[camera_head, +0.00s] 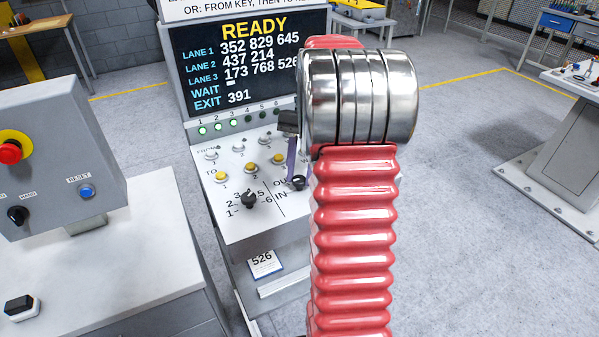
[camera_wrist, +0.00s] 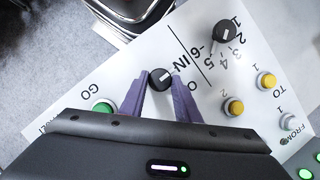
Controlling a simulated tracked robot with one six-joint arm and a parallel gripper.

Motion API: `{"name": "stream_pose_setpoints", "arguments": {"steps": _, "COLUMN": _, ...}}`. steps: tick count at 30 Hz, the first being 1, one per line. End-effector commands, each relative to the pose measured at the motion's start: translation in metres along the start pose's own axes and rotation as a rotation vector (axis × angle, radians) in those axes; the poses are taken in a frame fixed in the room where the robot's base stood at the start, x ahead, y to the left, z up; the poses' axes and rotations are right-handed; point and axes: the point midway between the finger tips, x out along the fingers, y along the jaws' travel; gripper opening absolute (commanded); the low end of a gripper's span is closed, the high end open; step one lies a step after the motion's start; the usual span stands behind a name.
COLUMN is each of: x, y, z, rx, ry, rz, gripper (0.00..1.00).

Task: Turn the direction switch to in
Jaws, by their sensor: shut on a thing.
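The direction switch is a small black knob (camera_head: 299,183) beside the words OUT and IN on the white sloping panel (camera_head: 225,228). In the wrist view the knob (camera_wrist: 159,78) sits between the tips of my two purple fingers. My gripper (camera_wrist: 159,84) is shut on it, one finger on each side. The knob's white mark points to the upper right in that view, roughly toward the word IN; the word OUT is mostly hidden by a finger. In the head view my red arm hides the panel's right part, and a purple finger shows just above the knob.
A black numbered selector knob (camera_head: 249,199) and yellow buttons (camera_head: 250,167) are close by on the panel. A green GO button (camera_wrist: 103,107) is beside one finger. The READY display (camera_head: 250,65) stands behind. A grey box with a red stop button (camera_head: 10,152) is at left.

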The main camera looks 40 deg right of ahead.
Motion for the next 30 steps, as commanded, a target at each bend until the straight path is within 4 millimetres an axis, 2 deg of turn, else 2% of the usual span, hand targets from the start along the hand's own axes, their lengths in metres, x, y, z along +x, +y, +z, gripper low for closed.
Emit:
{"name": "stream_pose_setpoints", "arguments": {"steps": 12, "x": -0.0028, "y": -0.0023, "z": -0.0019, "rx": -0.013, "ry": 0.012, "rz": -0.002, "gripper": 0.07}}
{"name": "stream_pose_setpoints", "arguments": {"steps": 13, "x": -0.0028, "y": -0.0023, "z": -0.0019, "rx": -0.013, "ry": 0.012, "rz": -0.002, "gripper": 0.3}}
{"name": "stream_pose_setpoints", "arguments": {"steps": 18, "x": -0.0019, "y": -0.0017, "z": -0.0011, "rx": -0.012, "ry": 0.008, "rz": 0.0, "gripper": 0.42}}
{"name": "stream_pose_setpoints", "arguments": {"steps": 21, "x": -0.0014, "y": -0.0013, "z": -0.0008, "rx": -0.011, "ry": 0.006, "rz": 0.001, "gripper": 0.47}}
{"name": "stream_pose_setpoints", "arguments": {"steps": 30, "x": -0.0027, "y": -0.0008, "z": -0.0005, "rx": -0.011, "ry": 0.003, "rz": 0.002, "gripper": 0.47}}
